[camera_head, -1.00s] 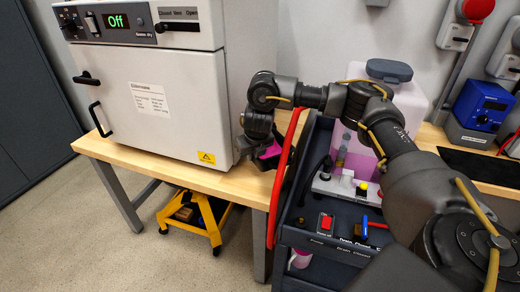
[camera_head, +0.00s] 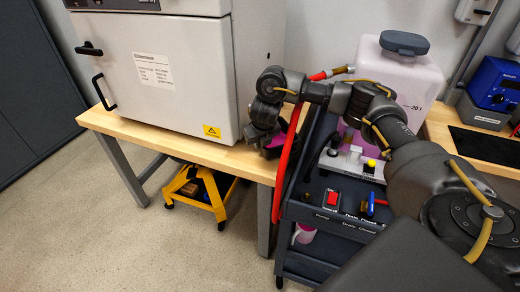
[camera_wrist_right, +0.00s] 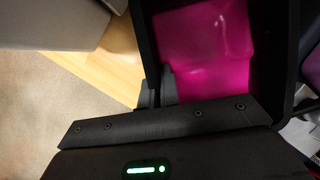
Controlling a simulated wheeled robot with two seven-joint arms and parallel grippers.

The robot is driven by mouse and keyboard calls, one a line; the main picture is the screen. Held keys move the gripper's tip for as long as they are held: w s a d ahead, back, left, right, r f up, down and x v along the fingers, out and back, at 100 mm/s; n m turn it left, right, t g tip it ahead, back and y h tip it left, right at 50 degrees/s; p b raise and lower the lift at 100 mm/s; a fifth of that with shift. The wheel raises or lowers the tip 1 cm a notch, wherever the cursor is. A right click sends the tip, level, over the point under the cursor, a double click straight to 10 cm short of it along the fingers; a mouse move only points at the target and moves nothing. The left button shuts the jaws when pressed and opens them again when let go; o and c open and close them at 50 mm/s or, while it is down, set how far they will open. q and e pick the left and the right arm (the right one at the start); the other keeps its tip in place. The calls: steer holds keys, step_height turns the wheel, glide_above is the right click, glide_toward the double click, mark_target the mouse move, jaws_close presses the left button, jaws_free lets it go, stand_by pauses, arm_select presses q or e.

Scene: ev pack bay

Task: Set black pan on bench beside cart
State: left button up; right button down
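The black pan (camera_wrist_right: 292,45) shows in the right wrist view with bright pink liquid inside. In the head view only a small dark and pink part of the pan (camera_head: 277,142) shows, at the right end of the wooden bench (camera_head: 160,135), beside the cart (camera_head: 330,240). My right gripper (camera_wrist_right: 155,92) is shut on the pan's wall; in the head view, the gripper (camera_head: 262,135) is partly hidden by its own wrist. I cannot tell whether the pan touches the bench. My left gripper is not in view.
A white oven (camera_head: 175,75) fills most of the bench, leaving a narrow strip at its right. A red hose (camera_head: 288,160) hangs between bench and cart, close to the pan. A tank (camera_head: 400,80) stands on the cart. A yellow stand (camera_head: 203,190) is under the bench.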

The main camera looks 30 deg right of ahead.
step_height(320, 180, down, 2)
steer(key=shift+w+d+f+b, duration=0.1)
steer(key=shift+f+b, duration=0.2)
steer(key=shift+f, duration=0.15)
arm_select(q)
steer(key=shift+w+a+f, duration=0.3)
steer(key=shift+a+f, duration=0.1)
arm_select(e)
steer(key=shift+r, duration=0.1)
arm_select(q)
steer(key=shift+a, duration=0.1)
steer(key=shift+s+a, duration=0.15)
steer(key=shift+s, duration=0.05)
arm_select(e)
steer(key=c, duration=1.6)
jaws_free()
steer(key=shift+c, duration=0.2)
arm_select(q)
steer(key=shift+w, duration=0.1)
